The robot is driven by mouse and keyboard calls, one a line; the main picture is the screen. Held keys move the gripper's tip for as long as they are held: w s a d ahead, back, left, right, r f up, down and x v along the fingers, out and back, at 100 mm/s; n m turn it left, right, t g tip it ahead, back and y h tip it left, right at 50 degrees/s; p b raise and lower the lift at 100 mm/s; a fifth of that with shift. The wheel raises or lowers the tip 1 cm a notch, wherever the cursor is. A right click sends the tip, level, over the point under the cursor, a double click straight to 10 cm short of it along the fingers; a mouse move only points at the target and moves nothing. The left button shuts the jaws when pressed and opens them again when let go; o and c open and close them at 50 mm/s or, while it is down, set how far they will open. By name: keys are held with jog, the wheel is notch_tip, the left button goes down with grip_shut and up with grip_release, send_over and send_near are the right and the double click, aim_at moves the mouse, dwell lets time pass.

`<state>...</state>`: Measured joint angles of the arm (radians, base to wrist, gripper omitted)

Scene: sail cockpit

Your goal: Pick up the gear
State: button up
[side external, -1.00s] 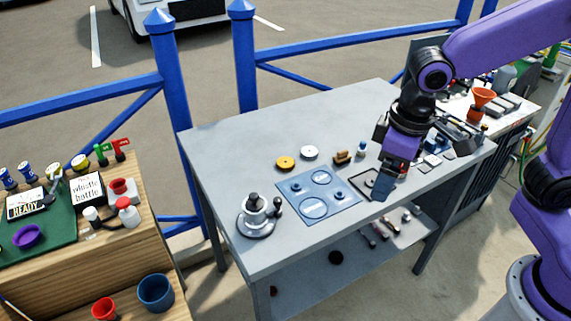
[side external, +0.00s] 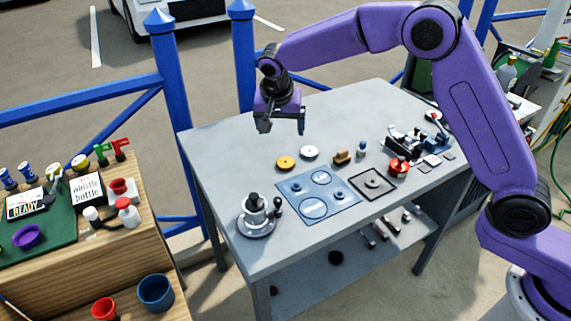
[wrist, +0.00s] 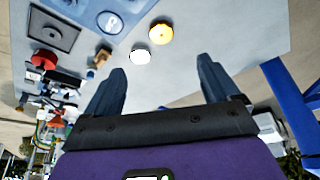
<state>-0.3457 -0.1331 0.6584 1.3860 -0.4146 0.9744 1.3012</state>
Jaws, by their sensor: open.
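Two small round discs that look like gears lie flat on the grey table: a yellow gear (side external: 285,163) and a white gear (side external: 309,153) just behind it to the right. Their teeth are too small to make out. In the wrist view the yellow gear (wrist: 160,33) and the white gear (wrist: 140,56) lie beyond the fingertips. My gripper (side external: 281,126) hangs above the back left part of the table, its fingers apart and empty. Nothing shows between the fingers in the wrist view (wrist: 161,68).
A blue plate with round markings (side external: 319,213) lies in front of the gears. A metal device with a knob (side external: 256,216) stands at front left. A brown block (side external: 342,157), a small bottle (side external: 361,149), a black-framed square (side external: 372,199) and a red item (side external: 399,172) are to the right.

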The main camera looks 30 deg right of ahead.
jog(key=w, duration=0.1)
send_near(285, 163)
jog(key=shift+m, duration=0.4)
jog(key=x, duration=0.8)
jog(key=shift+w+d, duration=0.1)
jog(key=c, duration=1.3)
